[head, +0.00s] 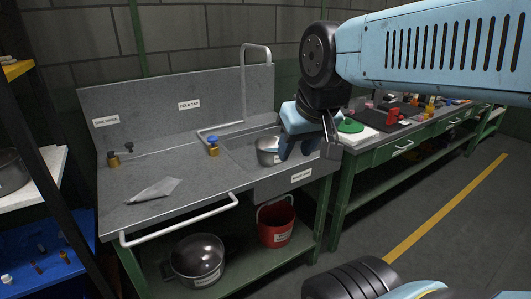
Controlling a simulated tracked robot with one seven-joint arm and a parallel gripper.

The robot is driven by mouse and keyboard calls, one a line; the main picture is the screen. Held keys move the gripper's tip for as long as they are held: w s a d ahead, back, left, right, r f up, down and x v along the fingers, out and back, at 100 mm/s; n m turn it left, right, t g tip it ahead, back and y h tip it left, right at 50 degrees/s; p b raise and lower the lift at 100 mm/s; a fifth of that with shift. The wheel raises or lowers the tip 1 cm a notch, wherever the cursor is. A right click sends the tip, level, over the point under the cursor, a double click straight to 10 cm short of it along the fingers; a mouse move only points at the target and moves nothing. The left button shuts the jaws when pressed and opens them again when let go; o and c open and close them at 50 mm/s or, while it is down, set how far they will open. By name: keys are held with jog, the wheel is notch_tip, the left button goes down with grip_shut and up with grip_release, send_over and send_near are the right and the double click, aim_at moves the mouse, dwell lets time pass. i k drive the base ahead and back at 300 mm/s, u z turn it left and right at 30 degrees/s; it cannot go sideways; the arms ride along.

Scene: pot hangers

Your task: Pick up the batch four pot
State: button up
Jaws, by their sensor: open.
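No label I can read here says batch four, so I cannot tell which pot it is. A steel pot (267,151) sits in the sink basin, its right side partly hidden by my gripper. A larger steel pot (197,258) with a white label too small to read stands on the shelf under the sink. A dark pot (12,172) is cut off at the left edge. My gripper (308,152) is open, hanging over the right end of the sink in front of and beside the basin pot. I cannot tell whether it touches that pot.
The grey sink bench (195,155) has a tall tap, brass valves (113,159) and a front rail (180,220). A grey bag-like item (154,190) lies on it. A red bucket (277,222) stands below. A cluttered green workbench (385,148) is right; floor at right is clear.

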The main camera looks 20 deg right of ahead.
aim_at(267, 147)
jog(key=z, duration=0.05)
jog(key=i, duration=1)
jog(key=u, duration=0.05)
